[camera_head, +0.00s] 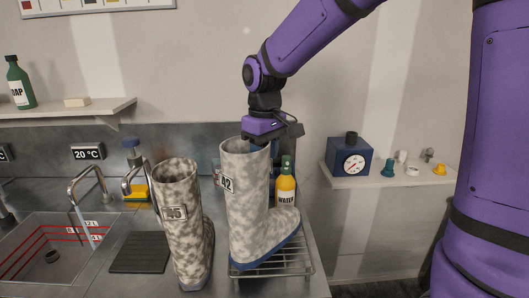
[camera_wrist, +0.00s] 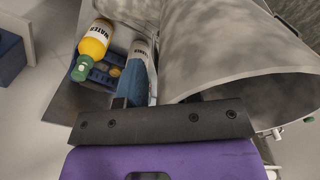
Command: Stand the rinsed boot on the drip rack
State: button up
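The grey mottled boot marked 42 (camera_head: 247,200) stands upright, blue sole down, on the wire drip rack (camera_head: 300,262), its toe to the right. Its open top shows large in the wrist view (camera_wrist: 235,50). My gripper (camera_head: 268,138) is at the right side of this boot's top rim. In the wrist view my gripper (camera_wrist: 156,100) has its short dark fingers apart, with the rim close by the right one and no boot wall visible between them. Whether a finger touches the boot is hidden. A second mottled boot marked 45 (camera_head: 180,220) stands on the bench left of the rack.
A yellow water bottle (camera_head: 286,185) stands behind the rack, close to my gripper. The sink (camera_head: 30,275) with running tap and a dark ribbed mat (camera_head: 140,253) are left. A blue dial box (camera_head: 349,160) sits on the right shelf (camera_head: 385,182).

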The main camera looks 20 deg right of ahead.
jog(key=shift+r, duration=0.15)
notch_tip(320, 180, up, 12)
jog(key=shift+r, duration=0.1)
dwell(0.4)
jog(key=s+d+f+m+t, duration=0.2)
jog(key=s+d, duration=0.2)
jog(key=s, duration=0.7)
jog(key=s+d+f+m+t, duration=0.3)
jog(key=s+d, duration=0.2)
jog(key=s, duration=0.7)
jog(key=shift+s, duration=0.1)
